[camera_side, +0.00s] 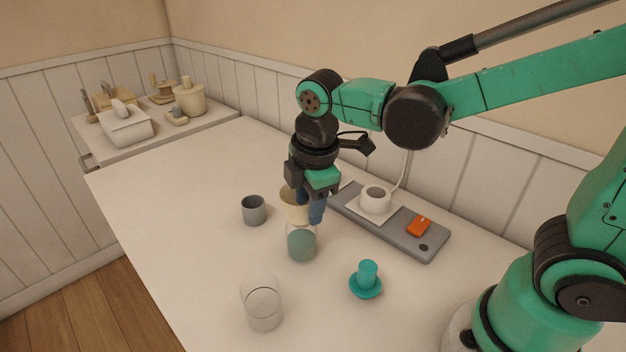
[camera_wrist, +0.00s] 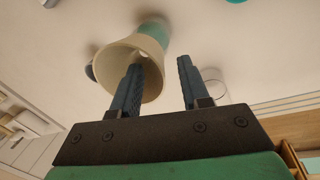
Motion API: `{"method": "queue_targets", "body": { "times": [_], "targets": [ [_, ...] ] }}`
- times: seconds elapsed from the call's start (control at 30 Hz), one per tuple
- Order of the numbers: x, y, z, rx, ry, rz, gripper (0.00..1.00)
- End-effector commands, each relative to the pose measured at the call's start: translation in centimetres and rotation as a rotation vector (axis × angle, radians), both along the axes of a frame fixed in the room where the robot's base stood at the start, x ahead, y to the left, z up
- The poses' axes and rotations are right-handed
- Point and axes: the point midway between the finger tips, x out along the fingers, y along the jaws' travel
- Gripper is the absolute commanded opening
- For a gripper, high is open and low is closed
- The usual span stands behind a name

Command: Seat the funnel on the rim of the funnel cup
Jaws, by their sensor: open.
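The cream funnel (camera_side: 293,206) is wide end up, directly above the clear funnel cup (camera_side: 301,244) with its greenish lower part. Its lower end appears to meet the cup's rim; the exact contact is hard to see. In the wrist view the funnel (camera_wrist: 117,57) shows its wide mouth towards me, with the greenish cup (camera_wrist: 155,27) beyond its narrow end. My gripper (camera_wrist: 160,67) is open at the funnel's mouth. One finger overlaps the mouth and the other is outside its right edge. In the side view my gripper (camera_side: 312,212) partly hides the funnel.
A grey cup (camera_side: 253,210) stands left of the funnel cup, an empty clear glass (camera_side: 264,308) in front, and a teal brimmed piece (camera_side: 367,280) to the right. A grey board (camera_side: 398,236) with a white cup (camera_side: 375,200) and orange item (camera_side: 419,225) lies behind.

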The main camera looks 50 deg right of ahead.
Motion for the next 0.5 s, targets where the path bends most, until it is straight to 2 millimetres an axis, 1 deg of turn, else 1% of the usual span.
{"method": "queue_targets", "body": {
  "times": [0.03,0.17,0.43,0.47,0.5],
  "targets": [
    [0.1,-0.03,-0.42,0.0,0.0,-0.001,0.41],
    [0.15,-0.07,-1.04,0.001,-0.001,-0.001,0.41],
    [0.16,-0.09,-1.17,0.001,-0.001,-0.002,0.41],
    [0.16,-0.08,-1.16,0.001,-0.001,-0.002,0.35],
    [0.16,-0.09,-1.16,0.001,-0.001,-0.002,0.23]
  ]
}}
